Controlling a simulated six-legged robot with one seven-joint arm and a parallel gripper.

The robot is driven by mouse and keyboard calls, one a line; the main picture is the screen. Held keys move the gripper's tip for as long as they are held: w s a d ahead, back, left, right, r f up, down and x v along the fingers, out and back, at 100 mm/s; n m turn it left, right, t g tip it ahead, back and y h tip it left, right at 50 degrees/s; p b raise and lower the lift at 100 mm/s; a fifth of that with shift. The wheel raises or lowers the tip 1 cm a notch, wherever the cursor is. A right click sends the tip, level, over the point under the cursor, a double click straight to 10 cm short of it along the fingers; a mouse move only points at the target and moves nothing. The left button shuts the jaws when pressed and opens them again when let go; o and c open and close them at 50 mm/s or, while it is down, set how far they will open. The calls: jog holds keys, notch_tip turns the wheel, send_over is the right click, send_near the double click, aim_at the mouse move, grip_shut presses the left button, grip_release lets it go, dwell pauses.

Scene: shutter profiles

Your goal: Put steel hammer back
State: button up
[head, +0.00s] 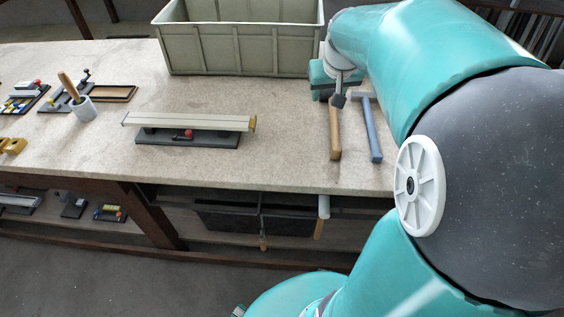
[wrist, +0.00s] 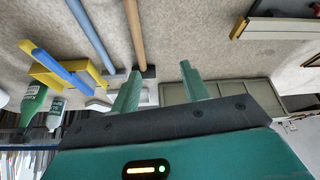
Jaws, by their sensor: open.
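A hammer with a wooden handle (head: 335,138) and a dark metal head (head: 339,101) lies on the bench, its handle toward the near edge. Beside it on the right lies a hammer with a blue handle (head: 372,130) and a grey head. I cannot tell for certain which is the steel one. In the wrist view the wooden handle (wrist: 135,32) and the blue handle (wrist: 92,35) run side by side. My gripper (wrist: 160,76) is open, with the dark head close to its left fingertip and nothing held between the fingers. In the head view my arm partly hides the gripper.
A grey-green bin (head: 240,48) stands behind. A long pale profile (head: 190,121) rests on a dark base in mid-bench. Tools with wooden handles (head: 319,228) hang below the front edge. Bottles (wrist: 34,103) show in the wrist view.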

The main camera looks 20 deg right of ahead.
jog(key=s+a+n+t+y, duration=0.1)
jog(key=s+a+n, duration=0.2)
jog(key=s+a, duration=1.3)
jog(key=a, duration=0.4)
jog(key=shift+s+r+y, duration=0.15)
jog(key=shift+r+y, duration=0.2)
jog(key=shift+y, duration=0.05)
